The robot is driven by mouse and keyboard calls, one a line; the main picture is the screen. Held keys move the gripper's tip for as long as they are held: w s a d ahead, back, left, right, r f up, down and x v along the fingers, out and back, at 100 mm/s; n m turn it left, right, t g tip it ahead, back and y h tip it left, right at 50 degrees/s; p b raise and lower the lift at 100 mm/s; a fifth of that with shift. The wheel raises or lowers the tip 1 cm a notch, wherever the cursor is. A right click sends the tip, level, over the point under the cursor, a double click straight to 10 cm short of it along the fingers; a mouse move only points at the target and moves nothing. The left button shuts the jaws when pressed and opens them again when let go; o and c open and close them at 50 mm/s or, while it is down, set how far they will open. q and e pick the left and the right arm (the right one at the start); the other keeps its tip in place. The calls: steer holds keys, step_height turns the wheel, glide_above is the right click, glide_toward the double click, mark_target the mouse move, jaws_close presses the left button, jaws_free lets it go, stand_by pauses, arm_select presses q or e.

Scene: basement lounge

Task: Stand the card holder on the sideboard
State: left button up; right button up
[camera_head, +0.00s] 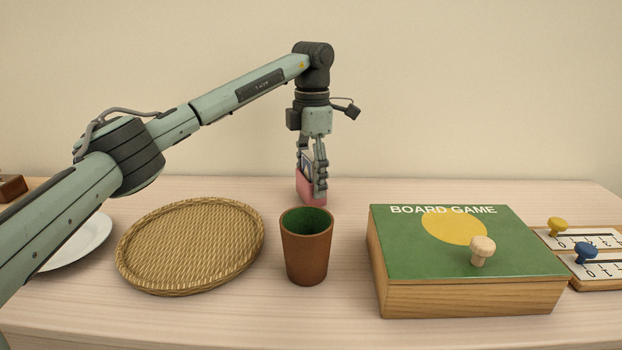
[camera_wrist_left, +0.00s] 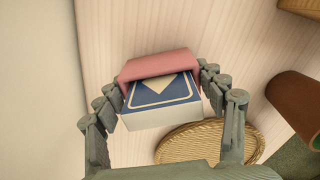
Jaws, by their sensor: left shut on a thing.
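The card holder (camera_head: 310,194) is a pink-red holder with a deck of blue and white cards in it. It is at the back middle of the light wood sideboard (camera_head: 345,190), behind the brown cup. My left gripper (camera_head: 312,172) points down and is shut on it. In the left wrist view the card holder (camera_wrist_left: 160,66) and its cards (camera_wrist_left: 160,100) sit between the two fingers (camera_wrist_left: 165,97). I cannot tell whether its base touches the sideboard. My right gripper is in neither view.
A brown cup (camera_head: 306,257) with a green inside stands in front. A round woven tray (camera_head: 190,245) and a white plate (camera_head: 85,240) are left. A board game box (camera_head: 470,297) with a wooden peg (camera_head: 482,250) and scoring boards (camera_head: 590,240) are right. A plain wall stands behind.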

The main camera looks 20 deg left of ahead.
arm_select(q)
steer(key=shift+f, duration=0.3)
steer(key=shift+f, duration=0.2)
steer(key=o, duration=1.1)
steer(key=shift+r, duration=0.1)
step_height(320, 180, up, 12)
steer(key=shift+d+r, duration=0.1)
